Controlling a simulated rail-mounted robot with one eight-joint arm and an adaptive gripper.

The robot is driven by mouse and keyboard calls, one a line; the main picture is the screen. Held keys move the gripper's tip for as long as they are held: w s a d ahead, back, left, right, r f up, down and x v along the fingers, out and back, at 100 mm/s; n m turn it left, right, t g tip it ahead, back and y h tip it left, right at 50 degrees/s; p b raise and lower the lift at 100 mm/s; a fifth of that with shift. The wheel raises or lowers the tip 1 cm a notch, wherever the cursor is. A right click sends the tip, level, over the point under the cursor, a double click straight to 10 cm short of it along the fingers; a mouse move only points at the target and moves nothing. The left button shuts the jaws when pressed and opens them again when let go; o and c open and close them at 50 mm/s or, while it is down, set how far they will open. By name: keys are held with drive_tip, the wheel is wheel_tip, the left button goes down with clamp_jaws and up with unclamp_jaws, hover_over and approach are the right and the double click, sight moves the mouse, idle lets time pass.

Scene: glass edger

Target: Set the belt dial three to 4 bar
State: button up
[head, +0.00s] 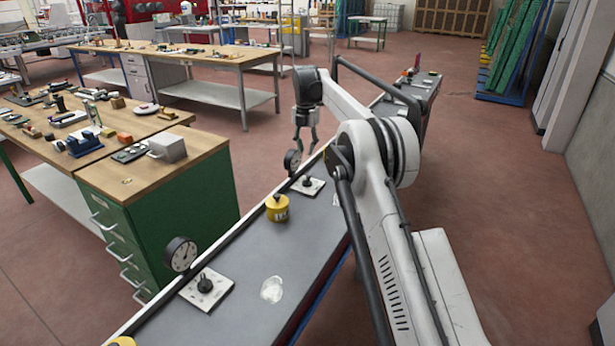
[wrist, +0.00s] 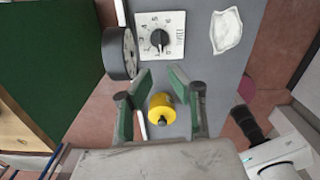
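My gripper (head: 306,148) is open and empty above the bench, over the area of a dial plate with a black knob (head: 307,184). A round gauge (head: 292,162) stands beside that plate. In the wrist view, the fingers (wrist: 162,80) are apart. A white dial plate (wrist: 172,24) with a black knob (wrist: 160,38) lies beyond their tips, and a black gauge (wrist: 120,53) stands at its left. I cannot tell which dial is number three. A nearer dial (head: 205,286) has its own gauge (head: 181,254).
A yellow cylinder (head: 278,207) stands on the grey bench top near the plate; a yellow cylinder also shows between the fingers in the wrist view (wrist: 161,107). A whitish patch (head: 272,290) lies nearer. A green cabinet (head: 170,215) borders the left side.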

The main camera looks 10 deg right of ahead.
sight(306, 179)
wheel_tip(306, 179, down, 12)
drive_tip(key=shift+f, duration=0.2)
drive_tip(key=shift+c, duration=0.5)
clamp_jaws()
